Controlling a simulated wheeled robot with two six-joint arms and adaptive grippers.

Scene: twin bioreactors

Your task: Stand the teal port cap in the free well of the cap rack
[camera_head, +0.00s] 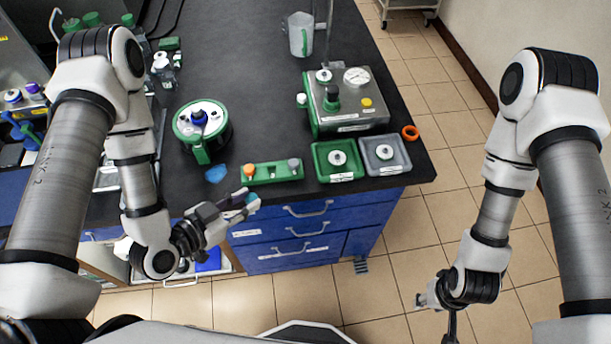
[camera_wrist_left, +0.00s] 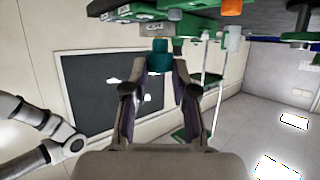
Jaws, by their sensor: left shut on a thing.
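The cap rack (camera_head: 275,173) is a green block near the front edge of the bench. It holds an orange cap (camera_head: 249,170) at its left end and a grey cap (camera_head: 294,165) at its right end; the well between them looks free. My left gripper (camera_head: 246,201) is in front of the rack's left part, by the bench front. In the left wrist view it is shut on the teal port cap (camera_wrist_left: 159,57), held between the fingertips. The cap is hard to make out in the head view. My right gripper (camera_head: 430,298) hangs low over the floor at right, its jaws unclear.
A green tray (camera_head: 319,170) and a grey tray (camera_head: 405,160), each with a white round part, stand right of the rack. A green-sided vessel (camera_head: 203,128) and a blue patch (camera_head: 216,174) lie left. A metal unit (camera_head: 350,110) stands behind; an orange ring (camera_head: 410,132) lies right.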

